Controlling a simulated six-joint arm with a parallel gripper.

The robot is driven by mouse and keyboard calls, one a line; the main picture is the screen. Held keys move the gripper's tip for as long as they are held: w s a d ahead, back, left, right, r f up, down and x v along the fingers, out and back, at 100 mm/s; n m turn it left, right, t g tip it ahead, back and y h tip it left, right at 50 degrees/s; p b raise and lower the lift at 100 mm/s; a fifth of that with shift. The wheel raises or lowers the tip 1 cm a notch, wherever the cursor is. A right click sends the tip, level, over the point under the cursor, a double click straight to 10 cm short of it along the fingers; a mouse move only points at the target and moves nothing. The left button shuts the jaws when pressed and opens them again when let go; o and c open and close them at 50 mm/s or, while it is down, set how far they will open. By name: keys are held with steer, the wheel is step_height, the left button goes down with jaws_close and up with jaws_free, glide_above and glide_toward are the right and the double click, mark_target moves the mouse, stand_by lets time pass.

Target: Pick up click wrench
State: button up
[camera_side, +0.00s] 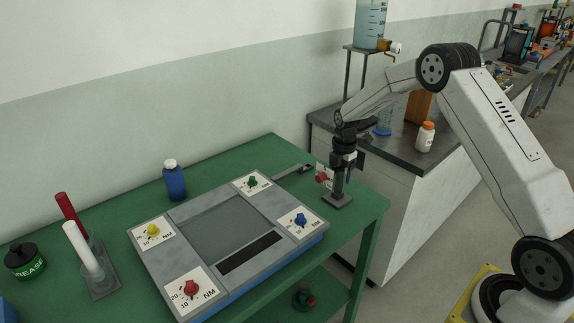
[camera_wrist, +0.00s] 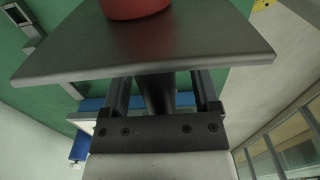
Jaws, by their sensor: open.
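A slim grey metal bar (camera_side: 288,173) with a dark end lies at the back right of the green table; it may be the click wrench, but it is too small to be sure. Part of a similar grey piece shows at the upper left of the wrist view (camera_wrist: 32,45). My gripper (camera_side: 343,168) points down at the table's right corner, right of the bar and apart from it. It is open. Below it is a flat grey plate (camera_side: 338,201), which fills the top of the wrist view (camera_wrist: 200,45) with a red round part (camera_wrist: 135,8) on it.
A torque tester (camera_side: 225,228) with coloured knobs fills the table's middle. A blue bottle (camera_side: 174,182), red and white rods (camera_side: 78,240) in a holder and a grease tin (camera_side: 25,261) stand left. A grey bench (camera_side: 400,150) with bottles stands behind right.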

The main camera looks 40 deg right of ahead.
jaws_close()
steer(key=shift+r, duration=0.1)
stand_by(1.2)
